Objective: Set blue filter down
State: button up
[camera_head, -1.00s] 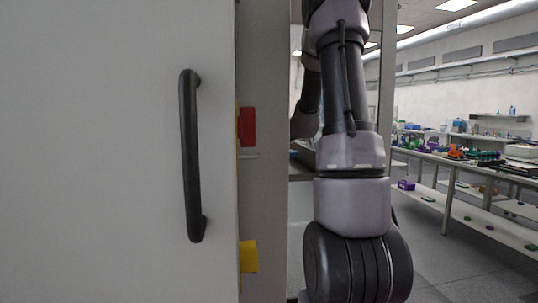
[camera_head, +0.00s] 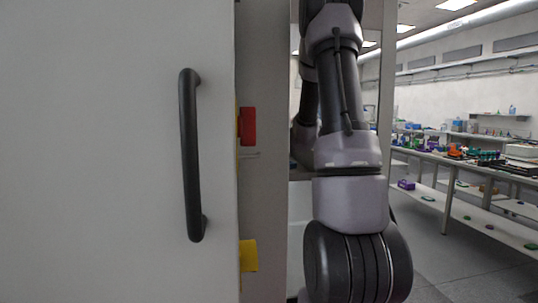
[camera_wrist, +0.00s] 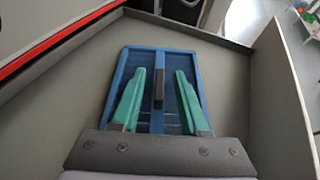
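The blue filter (camera_wrist: 198,62) is a rectangular blue frame with dark panels and a central bar with a dark grip (camera_wrist: 159,90). In the wrist view it appears to lie flat on a grey surface (camera_wrist: 75,90). My gripper (camera_wrist: 160,75) is above it, its two green fingers spread on either side of the dark grip, with a visible gap on each side. The gripper is open and holds nothing. The filter's near edge is hidden behind the gripper. In the head view neither the gripper nor the filter shows.
Raised grey walls (camera_wrist: 285,95) border the surface, and a red-edged panel (camera_wrist: 60,38) crosses the upper left. In the head view, a large light cabinet door (camera_head: 90,150) with a black handle (camera_head: 190,155) fills the left. A loaded bench (camera_head: 450,160) stands at right.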

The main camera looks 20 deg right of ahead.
jog(key=shift+r, duration=0.1)
jog(key=shift+s+r, duration=0.1)
jog(key=shift+s, duration=0.05)
jog(key=v, duration=1.1)
jog(key=shift+s+r, duration=0.1)
jog(key=shift+s, duration=0.25)
